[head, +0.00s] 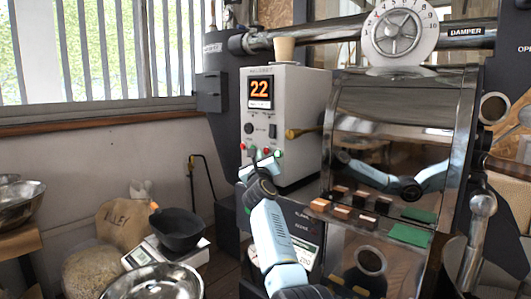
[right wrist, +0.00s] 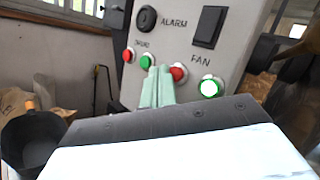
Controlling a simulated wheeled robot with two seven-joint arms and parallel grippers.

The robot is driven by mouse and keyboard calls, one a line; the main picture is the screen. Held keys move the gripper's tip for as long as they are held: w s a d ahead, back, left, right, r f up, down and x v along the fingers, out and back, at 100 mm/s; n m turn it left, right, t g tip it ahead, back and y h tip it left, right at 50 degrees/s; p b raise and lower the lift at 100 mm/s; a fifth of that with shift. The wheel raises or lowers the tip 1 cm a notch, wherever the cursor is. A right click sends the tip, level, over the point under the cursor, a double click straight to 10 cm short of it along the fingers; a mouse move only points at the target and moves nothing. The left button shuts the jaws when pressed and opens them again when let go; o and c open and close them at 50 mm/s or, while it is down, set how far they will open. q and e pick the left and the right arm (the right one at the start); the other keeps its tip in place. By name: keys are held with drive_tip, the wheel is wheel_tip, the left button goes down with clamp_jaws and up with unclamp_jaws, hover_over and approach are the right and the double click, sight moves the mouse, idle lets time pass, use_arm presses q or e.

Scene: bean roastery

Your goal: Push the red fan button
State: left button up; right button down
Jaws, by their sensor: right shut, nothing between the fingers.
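The red fan button (right wrist: 179,73) is round and sits on the white control box (head: 305,95), left of the lit green fan button (right wrist: 210,87) and below the FAN label. In the head view it shows small (head: 267,151). My right gripper (right wrist: 158,72) is shut and empty, its pale green fingertips in front of the panel. In the right wrist view the tips lie just left of the red fan button, close to its edge; I cannot tell whether they touch anything. My right gripper (head: 254,158) shows below the button row in the head view. My left gripper is not in view.
Another green button (right wrist: 147,62) and another red button (right wrist: 128,55) are to the left on the panel. A black switch (right wrist: 209,27) and an alarm knob (right wrist: 147,19) sit above. The shiny roaster front (head: 400,120) stands right of the box. A black pan (head: 178,229) is lower left.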

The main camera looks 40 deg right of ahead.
drive_tip(key=shift+d, duration=0.1)
idle(0.5)
drive_tip(key=shift+d, duration=0.35)
drive_tip(key=shift+w+d, duration=0.1)
drive_tip(key=shift+d, duration=0.35)
idle(0.5)
drive_tip(key=shift+a, duration=0.1)
drive_tip(key=shift+a+p, duration=0.5)
drive_tip(key=shift+a, duration=0.25)
drive_tip(key=shift+s+a+p, duration=0.15)
drive_tip(key=shift+a+p, duration=0.4)
drive_tip(key=shift+a, duration=0.75)
drive_tip(key=shift+s+a+p, duration=0.15)
drive_tip(key=shift+a+p, duration=0.35)
drive_tip(key=shift+a, duration=0.75)
